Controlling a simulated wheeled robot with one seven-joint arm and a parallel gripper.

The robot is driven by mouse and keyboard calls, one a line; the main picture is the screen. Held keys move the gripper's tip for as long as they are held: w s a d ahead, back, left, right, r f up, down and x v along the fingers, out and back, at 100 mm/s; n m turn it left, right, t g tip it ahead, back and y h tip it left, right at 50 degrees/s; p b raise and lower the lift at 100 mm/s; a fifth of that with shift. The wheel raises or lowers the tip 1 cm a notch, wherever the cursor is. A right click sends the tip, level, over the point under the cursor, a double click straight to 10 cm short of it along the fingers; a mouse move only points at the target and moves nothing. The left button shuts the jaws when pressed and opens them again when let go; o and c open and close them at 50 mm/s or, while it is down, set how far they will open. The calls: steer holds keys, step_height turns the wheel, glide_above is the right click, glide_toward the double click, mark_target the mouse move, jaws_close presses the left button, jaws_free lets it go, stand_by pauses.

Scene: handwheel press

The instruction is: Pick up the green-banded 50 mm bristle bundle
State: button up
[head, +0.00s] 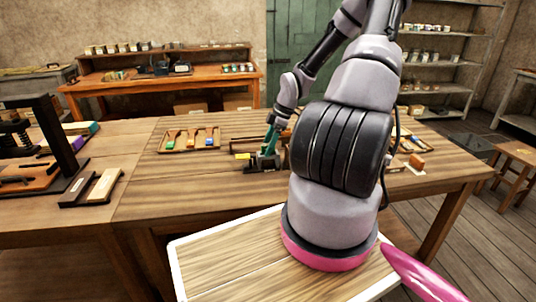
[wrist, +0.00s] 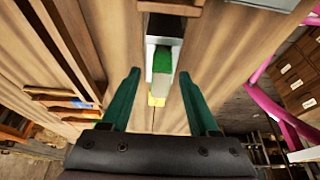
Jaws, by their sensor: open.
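In the wrist view, a piece with a bright green band (wrist: 165,58) and a pale end lies between the fingers; it looks like the green-banded bristle bundle. It sits at a light grey and dark holder (wrist: 163,25). My gripper (wrist: 159,74) is open, with one green finger on each side of the piece and a visible gap on both sides. In the head view, my gripper (head: 268,150) points down at a small dark fixture (head: 262,165) on the table; the bundle cannot be made out there. A yellow patch (head: 242,156) is beside the fixture.
More small pieces (head: 416,161) lie to the right, partly behind my arm. The front table area is clear.

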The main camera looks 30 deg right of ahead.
jaws_close()
